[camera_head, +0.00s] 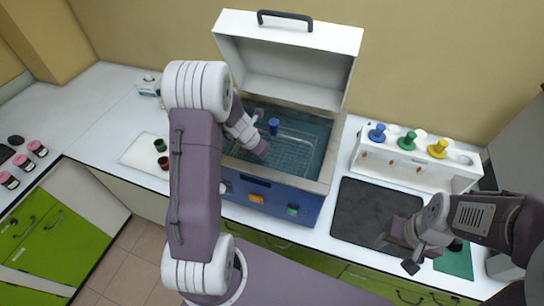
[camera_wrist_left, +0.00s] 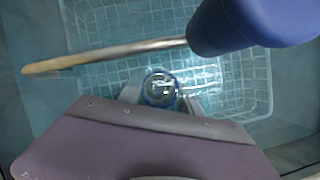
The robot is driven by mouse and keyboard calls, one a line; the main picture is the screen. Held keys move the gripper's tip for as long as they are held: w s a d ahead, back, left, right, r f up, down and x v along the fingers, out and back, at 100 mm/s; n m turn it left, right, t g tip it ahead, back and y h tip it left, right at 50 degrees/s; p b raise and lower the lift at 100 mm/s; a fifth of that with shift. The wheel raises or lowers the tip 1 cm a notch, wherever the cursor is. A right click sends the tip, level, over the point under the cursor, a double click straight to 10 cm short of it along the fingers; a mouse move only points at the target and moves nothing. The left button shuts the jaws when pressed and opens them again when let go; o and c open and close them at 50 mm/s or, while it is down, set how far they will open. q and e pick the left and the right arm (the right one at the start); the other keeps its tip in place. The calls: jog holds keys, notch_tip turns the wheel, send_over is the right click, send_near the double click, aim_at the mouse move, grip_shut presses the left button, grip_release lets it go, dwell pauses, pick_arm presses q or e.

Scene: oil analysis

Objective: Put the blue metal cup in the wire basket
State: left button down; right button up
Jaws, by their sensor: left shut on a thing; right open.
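The wire basket (camera_head: 290,155) sits in the open water bath, with its white mesh also filling the left wrist view (camera_wrist_left: 100,70). Its blue handle grip (camera_head: 273,126) stands up in the bath; the grip (camera_wrist_left: 245,22) and its metal rod cross the top of the wrist view. My left gripper (camera_wrist_left: 160,97) is shut on the blue metal cup (camera_wrist_left: 160,86), seen as a round blue rim between the fingers. The cup is over the basket's mesh; its height above the bottom is unclear. In the head view the cup is hidden. My right gripper (camera_head: 397,254) is open and empty.
The bath's raised lid (camera_head: 288,60) stands behind. A white rack (camera_head: 415,173) with blue, green and yellow pieces stands right of it. A dark mat (camera_head: 375,215) lies in front of the rack. Small dark jars (camera_head: 162,162) stand left of the bath.

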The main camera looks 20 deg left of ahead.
aim_at(274, 161)
pick_arm(q)
jog(key=d, duration=0.1)
jog(key=w+d+p, duration=0.1)
jog(key=shift+w+d, duration=0.1)
jog(key=shift+d, duration=0.25)
jog(key=shift+d+f+b, duration=0.2)
jog(key=shift+f+b, duration=0.4)
jog(key=shift+f, duration=0.1)
jog(key=shift+r, duration=0.1)
jog(key=c, duration=0.8)
grip_release()
jog(key=shift+c, duration=0.2)
